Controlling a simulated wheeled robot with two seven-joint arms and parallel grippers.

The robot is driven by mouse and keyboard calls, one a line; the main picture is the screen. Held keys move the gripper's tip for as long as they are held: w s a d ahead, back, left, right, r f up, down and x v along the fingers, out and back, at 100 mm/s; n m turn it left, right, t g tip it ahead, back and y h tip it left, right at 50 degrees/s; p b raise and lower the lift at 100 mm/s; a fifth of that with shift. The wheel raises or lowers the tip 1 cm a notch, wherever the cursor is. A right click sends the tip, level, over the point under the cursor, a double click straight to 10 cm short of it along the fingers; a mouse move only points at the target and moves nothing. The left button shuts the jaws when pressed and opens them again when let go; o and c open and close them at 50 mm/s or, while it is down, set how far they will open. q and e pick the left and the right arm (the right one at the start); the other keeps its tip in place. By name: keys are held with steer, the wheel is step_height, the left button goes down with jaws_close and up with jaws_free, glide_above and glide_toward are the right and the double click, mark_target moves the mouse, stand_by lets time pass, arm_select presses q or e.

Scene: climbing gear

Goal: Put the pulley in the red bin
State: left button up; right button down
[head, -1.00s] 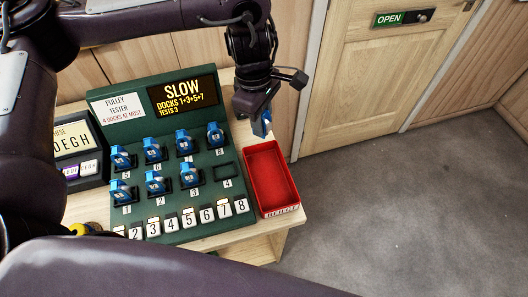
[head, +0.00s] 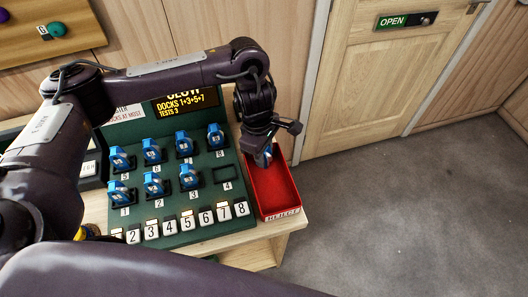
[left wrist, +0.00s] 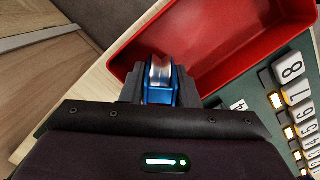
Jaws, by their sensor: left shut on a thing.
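My left gripper (head: 264,158) is shut on a blue pulley (left wrist: 160,82) with a metallic wheel. In the left wrist view the pulley sits between the two fingers, with the red bin (left wrist: 235,58) just beyond it. In the head view the red bin (head: 273,193) stands at the right end of the table, and the gripper is at its back left part. The arm partly hides the pulley there, and I cannot tell its height against the bin's rim. The bin looks empty where it shows. My right gripper is not in view.
The green pulley tester (head: 205,208) left of the bin holds several blue pulleys in numbered docks; dock 4 (head: 225,173) is empty. White numbered keys line its front. A wooden door (head: 365,90) stands behind, and grey floor is clear at right.

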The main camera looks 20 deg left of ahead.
arm_select(q)
steer(key=shift+f, duration=0.15)
steer(key=o, duration=0.7)
steer(key=shift+o, duration=0.2)
step_height(320, 180, up, 12)
steer(key=a, duration=0.1)
steer(key=shift+a+p, duration=0.15)
steer(key=shift+p, duration=0.2)
steer(key=shift+w, duration=0.1)
